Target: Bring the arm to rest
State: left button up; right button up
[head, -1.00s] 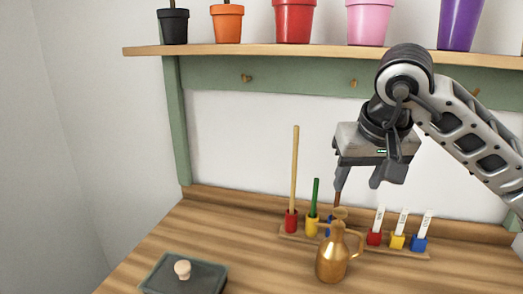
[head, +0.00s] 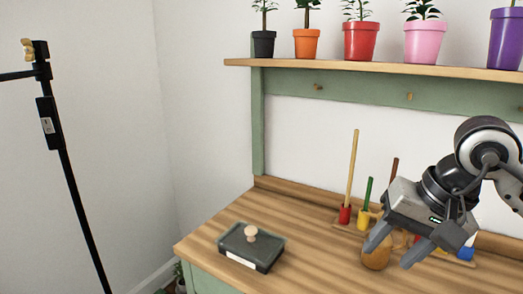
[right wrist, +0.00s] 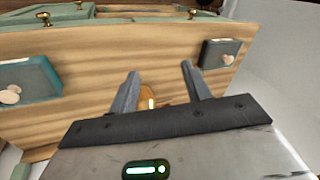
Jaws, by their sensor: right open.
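My right gripper (head: 390,256) is open, its two fingers pointing down and to the left over the wooden worktop (head: 290,212). A copper-coloured jug (head: 376,260) shows partly behind the fingers, and most of it is hidden. I cannot tell whether they touch. In the right wrist view the open fingers (right wrist: 160,70) point away from the camera, with part of a copper-coloured thing (right wrist: 149,97) seen between them. Nothing is clearly held. My left gripper is not in view.
A dark box with a pale knob (head: 251,249) sits on the worktop left of the gripper. A rack with coloured holders, including a red one (head: 345,214), stands at the back. A shelf (head: 375,68) holds several potted plants. A black stand (head: 73,180) is at far left.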

jog(key=s+a+f+m+g+y, duration=0.25)
jog(key=s+a+y, duration=0.3)
jog(key=a, duration=0.55)
jog(key=s+a+r+m+y+p, duration=0.15)
jog(key=a+r+m+y, duration=0.5)
jog(key=m+y, duration=0.65)
jog(key=w+d+f+n+t+h, duration=0.25)
jog(key=f+n+t+h, duration=0.3)
jog(key=n, duration=0.55)
jog(key=w+d+f+n+t+h, duration=0.1)
jog(key=d+f+n+t+h, duration=0.4)
jog(key=n, duration=0.6)
jog(key=w+d+f+n+t+h, duration=0.15)
jog(key=f+n+t+h, duration=0.25)
jog(key=n+t, duration=0.5)
jog(key=s+d+f+m+g+h, duration=0.1)
jog(key=s+f+m+g, duration=0.3)
jog(key=f, duration=0.4)
jog(key=s+d+f+m+g+h+p, duration=0.1)
jog(key=s+f+m+g+h, duration=0.1)
jog(key=s+f+m+g, duration=0.2)
notch_tip(320, 180, down, 4)
jog(key=s+m, duration=0.2)
jog(key=shift+s+g+h, duration=0.3)
jog(key=shift+g, duration=0.1)
